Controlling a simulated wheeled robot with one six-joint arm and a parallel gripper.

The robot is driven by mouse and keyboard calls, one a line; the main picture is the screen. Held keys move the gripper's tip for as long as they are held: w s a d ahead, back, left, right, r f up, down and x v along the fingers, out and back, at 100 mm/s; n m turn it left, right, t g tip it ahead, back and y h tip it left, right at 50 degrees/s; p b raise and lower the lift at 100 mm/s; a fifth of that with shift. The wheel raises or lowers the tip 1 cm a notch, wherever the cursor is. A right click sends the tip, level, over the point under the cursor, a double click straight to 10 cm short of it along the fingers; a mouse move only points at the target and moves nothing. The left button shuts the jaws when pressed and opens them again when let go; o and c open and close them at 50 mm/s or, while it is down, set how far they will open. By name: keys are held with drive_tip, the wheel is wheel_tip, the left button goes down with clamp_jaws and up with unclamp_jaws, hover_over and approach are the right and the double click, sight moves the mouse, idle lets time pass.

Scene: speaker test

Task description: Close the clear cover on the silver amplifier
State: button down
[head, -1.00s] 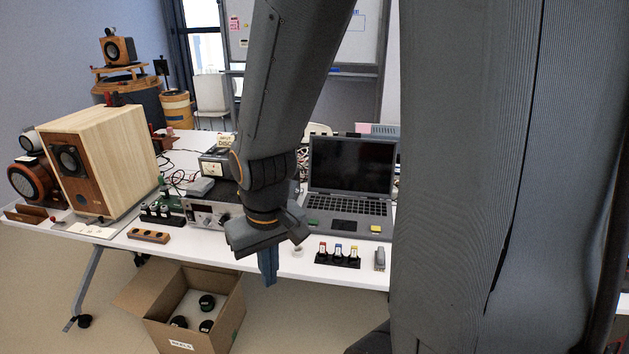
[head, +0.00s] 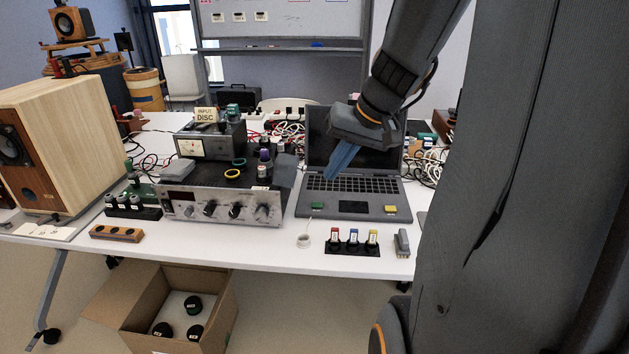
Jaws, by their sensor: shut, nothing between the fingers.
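The silver amplifier (head: 222,211) sits on the white table, left of the laptop, with dark knobs on its front and a dark top. A small grey panel or block (head: 284,170) stands upright at its right end; I cannot tell whether this is the clear cover. I make out no other clear cover. My gripper (head: 334,170) is shut and empty, its blue fingers pointing down in front of the laptop, to the right of the amplifier and apart from it.
The open laptop (head: 372,199) is behind and below my gripper. A meter box (head: 191,147), coloured rings and small parts sit on the amplifier. A wooden speaker (head: 75,140) is at left. Labelled bottles (head: 353,237) stand near the front edge; an open carton (head: 139,318) is below.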

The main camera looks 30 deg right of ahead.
sight(291, 171)
drive_tip(key=w+d+r+t+b, duration=0.2)
drive_tip(key=w+d, duration=0.1)
drive_tip(key=d, duration=0.4)
drive_tip(key=w+a+f+p, duration=0.1)
drive_tip(key=w+a+f, duration=0.4)
drive_tip(key=w+f, duration=0.1)
drive_tip(key=shift+w+a+f+m, duration=0.15)
drive_tip(key=shift+w+f+m, duration=0.25)
drive_tip(key=shift+w, duration=0.45)
drive_tip(key=shift+r+p, duration=0.15)
drive_tip(key=shift+p, duration=0.15)
